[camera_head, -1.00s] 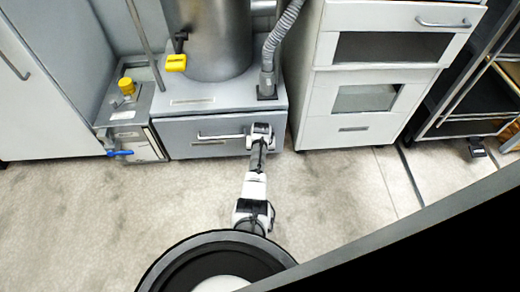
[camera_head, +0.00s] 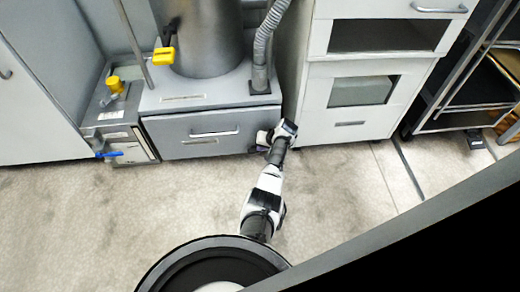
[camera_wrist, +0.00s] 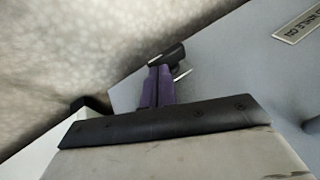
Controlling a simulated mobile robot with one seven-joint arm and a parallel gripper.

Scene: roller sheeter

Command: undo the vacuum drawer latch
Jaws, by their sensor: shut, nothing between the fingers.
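The vacuum drawer (camera_head: 170,140) is a grey front with a bar handle (camera_head: 215,134), low under the metal cylinder. It looks closed. My gripper (camera_head: 265,138) is at its lower right corner, low by the floor. In the wrist view my purple fingers (camera_wrist: 158,88) are shut and empty. A small black piece (camera_wrist: 168,56) with a thin bright metal bar lies at their tips, beside the grey drawer front (camera_wrist: 225,75). It may be the latch; I cannot tell whether the fingers touch it. In the head view my gripper hides that spot.
A white cabinet (camera_head: 350,123) with drawers stands close right of my gripper. A small unit with a blue lever (camera_head: 108,154) is left of the drawer. A grey hose (camera_head: 262,50) rises above. A dark rack (camera_head: 465,90) is far right. The floor in front is clear.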

